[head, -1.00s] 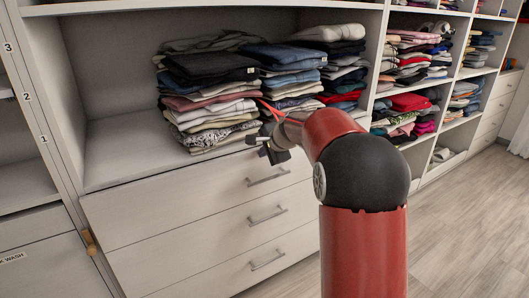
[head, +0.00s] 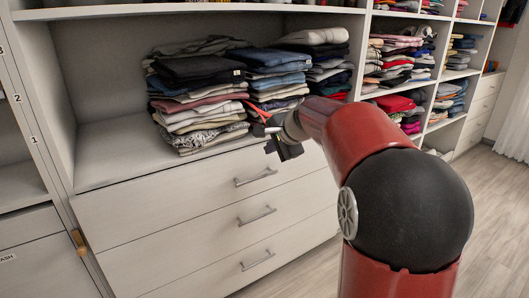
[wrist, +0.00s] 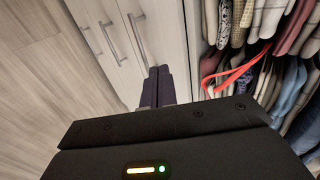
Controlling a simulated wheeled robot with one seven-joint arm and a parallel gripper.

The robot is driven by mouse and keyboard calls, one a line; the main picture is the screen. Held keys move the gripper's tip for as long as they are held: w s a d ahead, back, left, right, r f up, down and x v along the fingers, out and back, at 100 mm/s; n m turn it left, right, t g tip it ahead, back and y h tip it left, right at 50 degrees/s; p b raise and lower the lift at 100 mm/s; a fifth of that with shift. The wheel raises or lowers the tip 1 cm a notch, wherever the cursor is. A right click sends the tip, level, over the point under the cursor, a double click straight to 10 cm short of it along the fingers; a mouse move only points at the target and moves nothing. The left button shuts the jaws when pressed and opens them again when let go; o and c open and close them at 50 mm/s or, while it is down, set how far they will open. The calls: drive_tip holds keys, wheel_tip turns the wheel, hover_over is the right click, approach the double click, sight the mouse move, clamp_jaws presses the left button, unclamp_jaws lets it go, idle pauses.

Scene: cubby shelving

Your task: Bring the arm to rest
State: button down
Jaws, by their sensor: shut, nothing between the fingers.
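My gripper (head: 284,150) is in front of the top drawer, just below the edge of the open shelf, in the head view. Its fingers are small and partly hidden there by my wrist. In the wrist view the dark fingers (wrist: 158,86) lie side by side, shut and empty, in front of the pale drawer fronts. My red arm with its black elbow fills the right of the head view.
Folded clothes (head: 200,95) are stacked on the shelf (head: 115,145) behind my gripper. A thin red strip (wrist: 236,74) shows beside the clothes. Drawers with bar handles (head: 255,218) lie below. Open wood floor (wrist: 38,95) lies in front.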

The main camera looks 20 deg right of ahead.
drive_tip(key=s+a+n+g, duration=0.1)
drive_tip(key=s+a+n, duration=0.15)
drive_tip(key=s, duration=0.55)
drive_tip(key=s+a+n+g, duration=0.15)
drive_tip(key=s+n, duration=0.25)
drive_tip(key=s, duration=0.4)
drive_tip(key=s+f+n+h, duration=0.1)
drive_tip(key=s+f+n, duration=0.3)
drive_tip(key=s, duration=0.5)
drive_tip(key=s+f+n+h, duration=0.2)
drive_tip(key=s+f+n, duration=0.2)
drive_tip(key=s, duration=0.6)
drive_tip(key=shift+s+a+f+g, duration=0.2)
drive_tip(key=shift+s+g, duration=0.05)
drive_tip(key=shift+g, duration=0.2)
